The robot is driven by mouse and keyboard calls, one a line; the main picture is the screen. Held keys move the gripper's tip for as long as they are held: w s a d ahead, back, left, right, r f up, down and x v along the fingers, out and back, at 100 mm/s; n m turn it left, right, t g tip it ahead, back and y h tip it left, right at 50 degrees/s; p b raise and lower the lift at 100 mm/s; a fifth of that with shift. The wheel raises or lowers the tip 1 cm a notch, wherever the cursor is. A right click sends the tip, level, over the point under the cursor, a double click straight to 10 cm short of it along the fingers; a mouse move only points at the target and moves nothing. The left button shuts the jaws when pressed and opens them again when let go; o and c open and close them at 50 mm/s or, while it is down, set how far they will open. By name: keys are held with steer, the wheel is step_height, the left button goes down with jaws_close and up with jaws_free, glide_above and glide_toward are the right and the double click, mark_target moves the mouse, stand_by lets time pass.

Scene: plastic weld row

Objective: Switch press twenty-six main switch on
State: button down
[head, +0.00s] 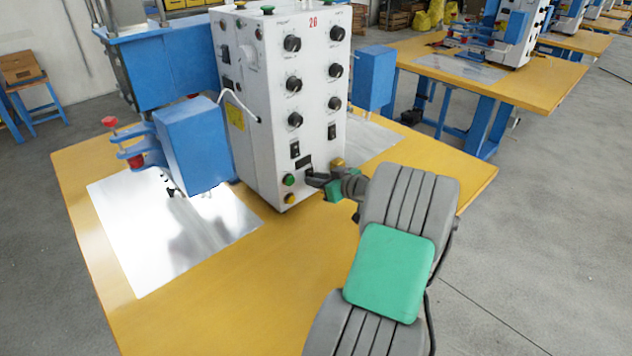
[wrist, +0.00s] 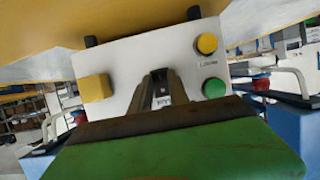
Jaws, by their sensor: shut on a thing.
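The control box (head: 290,100) of the press is a white cabinet marked 26 in red, standing on a yellow table. My gripper (head: 313,178) is at the low front of this box, between the green button (head: 289,180) and a yellow block-shaped knob (head: 337,162). In the wrist view, which is upside down, my gripper (wrist: 160,92) is shut on a small dark switch part between the green button (wrist: 214,88) and the yellow knob (wrist: 95,88). The fingers mostly hide that part, so I cannot tell its position. A round yellow button (wrist: 207,44) is beside the green one.
A blue press head (head: 195,145) and a shiny metal plate (head: 150,235) are to the left. The yellow table's front (head: 240,310) is bare. More such tables stand behind at right.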

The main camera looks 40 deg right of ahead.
steer(key=t+b, duration=0.1)
steer(key=b, duration=0.2)
steer(key=t+b, duration=0.1)
steer(key=b, duration=0.3)
steer(key=shift+f+t, duration=0.3)
steer(key=shift+t, duration=0.1)
steer(key=c, duration=1.2)
jaws_free()
steer(key=shift+c, duration=0.2)
steer(key=s, duration=0.7)
steer(key=shift+s+d+r, duration=0.15)
steer(key=shift+s+r, duration=0.2)
steer(key=shift+r, duration=0.1)
